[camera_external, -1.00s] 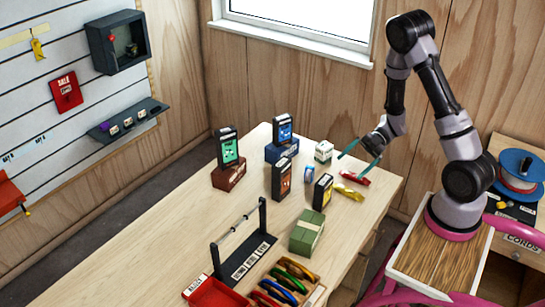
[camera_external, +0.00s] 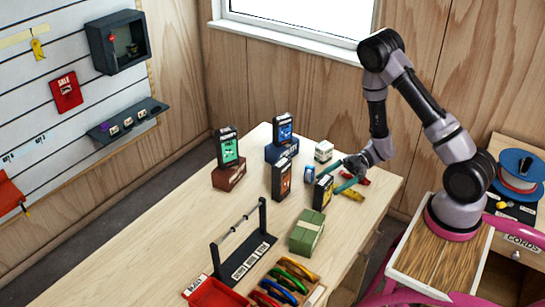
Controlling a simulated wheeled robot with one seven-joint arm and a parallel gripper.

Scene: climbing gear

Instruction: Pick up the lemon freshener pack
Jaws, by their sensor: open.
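The likely lemon freshener pack (camera_external: 323,191) is a small black pack with a yellow front. It stands upright on the wooden table (camera_external: 170,235), toward its right side. My gripper (camera_external: 336,178) is open, with its teal fingers spread just behind and right of the pack's top. I cannot tell whether a finger touches the pack. Similar upright packs stand to its left: one orange-red (camera_external: 282,178), one green (camera_external: 228,150) on a brown-red box, and one blue (camera_external: 284,131) on a blue box.
A blue roll (camera_external: 309,174) and a white box (camera_external: 323,151) stand close behind the pack. A yellow item (camera_external: 351,195) lies to its right, beside my gripper. A green box (camera_external: 306,232) sits in front. A black rack (camera_external: 243,255) and a red tray (camera_external: 215,293) are nearer.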

